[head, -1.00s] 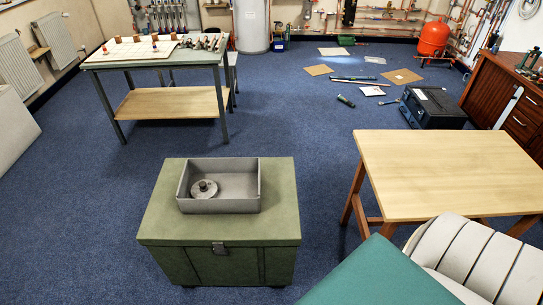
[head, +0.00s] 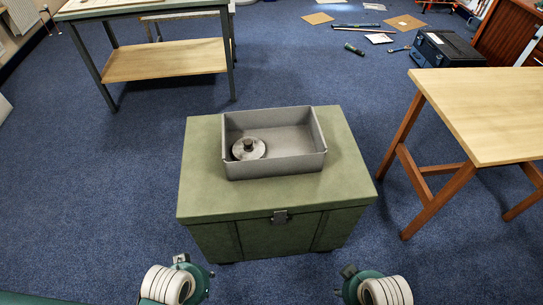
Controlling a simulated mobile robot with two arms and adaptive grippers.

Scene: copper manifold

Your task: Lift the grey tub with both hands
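The grey tub (head: 275,165) is an open rectangular box. It stands on the lid of a green chest (head: 350,185), in the middle of the head view. A round grey lid-like piece with a knob (head: 249,149) lies inside the tub at its left. My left gripper (head: 197,268) shows low in the picture, in front of the chest's left side. My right gripper (head: 344,281) shows low at the chest's front right. Both are apart from the tub and nearer to me. Their fingers are too small and foreshortened to tell whether they are open.
A light wooden table (head: 490,105) stands to the right of the chest. A workbench with a lower shelf (head: 165,60) stands behind at the left. A black toolbox (head: 447,48) and several loose items lie on the floor at the back right. Blue carpet around the chest is clear.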

